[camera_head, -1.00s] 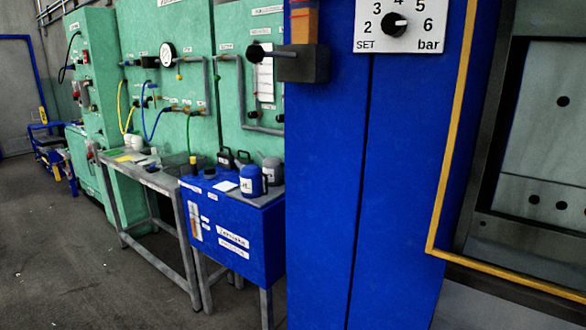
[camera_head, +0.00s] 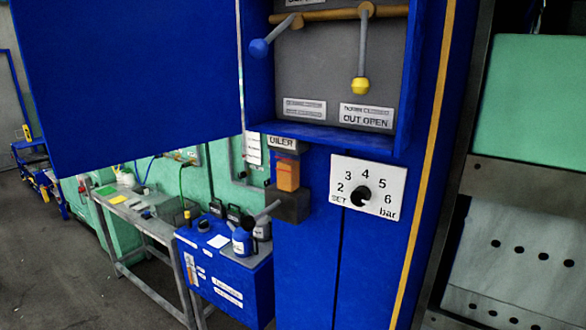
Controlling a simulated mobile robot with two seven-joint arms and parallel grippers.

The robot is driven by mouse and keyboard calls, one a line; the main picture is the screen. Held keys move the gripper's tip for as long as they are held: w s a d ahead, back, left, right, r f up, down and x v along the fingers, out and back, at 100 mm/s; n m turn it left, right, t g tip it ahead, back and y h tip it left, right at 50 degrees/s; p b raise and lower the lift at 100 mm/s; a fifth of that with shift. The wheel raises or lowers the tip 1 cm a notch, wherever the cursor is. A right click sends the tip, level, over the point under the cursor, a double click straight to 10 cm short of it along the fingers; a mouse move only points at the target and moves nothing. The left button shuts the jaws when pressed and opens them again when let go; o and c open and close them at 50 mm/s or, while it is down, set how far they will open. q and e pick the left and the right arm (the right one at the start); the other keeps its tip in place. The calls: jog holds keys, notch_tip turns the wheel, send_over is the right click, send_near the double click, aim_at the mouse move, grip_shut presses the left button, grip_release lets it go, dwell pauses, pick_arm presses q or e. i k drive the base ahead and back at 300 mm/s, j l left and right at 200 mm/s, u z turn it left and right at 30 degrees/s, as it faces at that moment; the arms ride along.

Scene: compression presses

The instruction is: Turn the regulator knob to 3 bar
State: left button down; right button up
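The regulator knob (camera_head: 361,196) is a small round black knob on a white dial plate (camera_head: 377,176). The plate is marked SET, 2, 3, 4, 5, 6 and bar, running clockwise from lower left to lower right. It is fixed on the front of a blue cabinet column, below an open compartment. A small pale mark on the knob seems to face lower left, toward SET, but it is too small to be sure. Neither of my grippers is in view, and nothing touches the knob.
Above the dial, an open compartment holds a blue-tipped lever (camera_head: 270,47) and a yellow-tipped lever (camera_head: 361,70). Its blue door (camera_head: 130,80) swings out to the left. An oiler (camera_head: 287,190) juts out left of the dial. A blue cabinet (camera_head: 230,285) stands lower left.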

aim_at(361, 195)
jog(key=i+j+z, duration=0.15)
jog(key=j, duration=0.2)
jog(key=i+j+z, duration=0.15)
jog(key=j, duration=0.25)
jog(key=i+j+z, duration=0.15)
jog(key=j, duration=0.25)
jog(key=i+j+z, duration=0.15)
jog(key=j, duration=0.25)
jog(key=j+z, duration=0.15)
jog(key=j, duration=0.3)
jog(key=i, duration=0.05)
